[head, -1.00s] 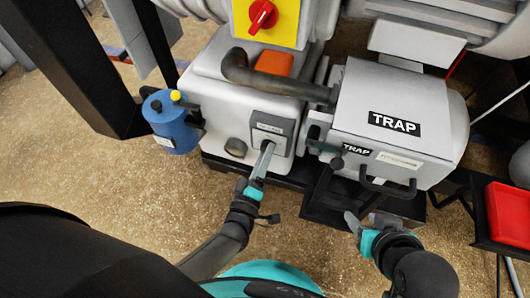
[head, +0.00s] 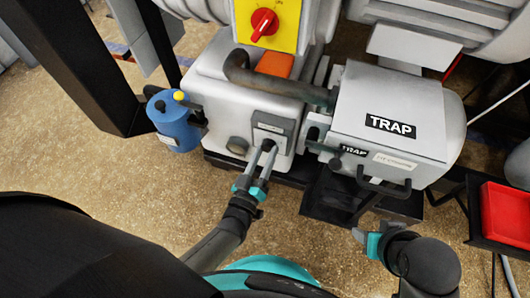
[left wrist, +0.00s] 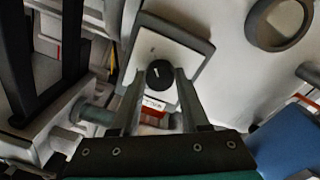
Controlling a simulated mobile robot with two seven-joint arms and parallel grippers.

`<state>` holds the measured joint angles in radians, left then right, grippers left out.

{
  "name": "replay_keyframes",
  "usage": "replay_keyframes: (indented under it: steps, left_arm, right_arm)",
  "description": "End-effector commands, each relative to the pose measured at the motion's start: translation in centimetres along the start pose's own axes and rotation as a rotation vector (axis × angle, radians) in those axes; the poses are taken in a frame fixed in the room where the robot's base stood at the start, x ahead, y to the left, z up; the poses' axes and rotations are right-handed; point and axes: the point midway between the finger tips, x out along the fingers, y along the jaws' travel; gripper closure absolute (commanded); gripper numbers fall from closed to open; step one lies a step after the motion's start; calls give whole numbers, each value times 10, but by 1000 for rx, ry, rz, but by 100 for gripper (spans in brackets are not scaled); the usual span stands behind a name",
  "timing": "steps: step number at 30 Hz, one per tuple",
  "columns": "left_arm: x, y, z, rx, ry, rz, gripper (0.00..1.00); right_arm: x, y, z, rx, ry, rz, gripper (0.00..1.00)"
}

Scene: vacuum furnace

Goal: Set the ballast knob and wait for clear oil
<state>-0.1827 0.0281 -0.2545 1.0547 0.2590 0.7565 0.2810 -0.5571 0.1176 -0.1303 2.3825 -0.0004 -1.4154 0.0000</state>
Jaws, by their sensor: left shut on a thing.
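The ballast knob (left wrist: 160,73) is a small black dial with a white pointer mark on a pale plate, in the middle of the left wrist view. My left gripper (left wrist: 156,75) is shut on it, one finger on each side. In the head view, the left gripper (head: 266,150) reaches up to the dark-framed plate (head: 273,128) on the pump's front; its fingertips hide most of the knob. A round window (head: 236,145) with a dark rim is left of the plate; its oil cannot be made out. My right gripper (head: 366,238) is low at the right, away from the pump, its fingers unclear.
The grey trap housing (head: 390,100) with black handles stands right of the pump (head: 225,95). A blue canister (head: 173,122) is at the pump's left. A red bin (head: 505,213) sits at the far right. A red switch (head: 263,22) is above.

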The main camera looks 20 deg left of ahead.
Motion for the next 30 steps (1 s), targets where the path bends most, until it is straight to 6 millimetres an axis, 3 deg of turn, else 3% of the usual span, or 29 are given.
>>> replay_keyframes:
  steps: [14, 15, 22, 30]
  left_arm:
    - [2, 1, -1, 15, 3, 3, 100]
    - [2, 1, -1, 15, 3, 3, 50]
    - [1, 0, -1, 13, 1, 1, 25]
    - [-1, 0, 0, 12, 0, 0, 25]
  right_arm:
    - [1, 0, -1, 0, 3, 0, 50]
    - [1, 0, -1, 0, 3, 0, 50]
    - [1, 0, 0, 0, 2, -1, 50]
    - [1, 0, 0, 0, 1, -1, 50]
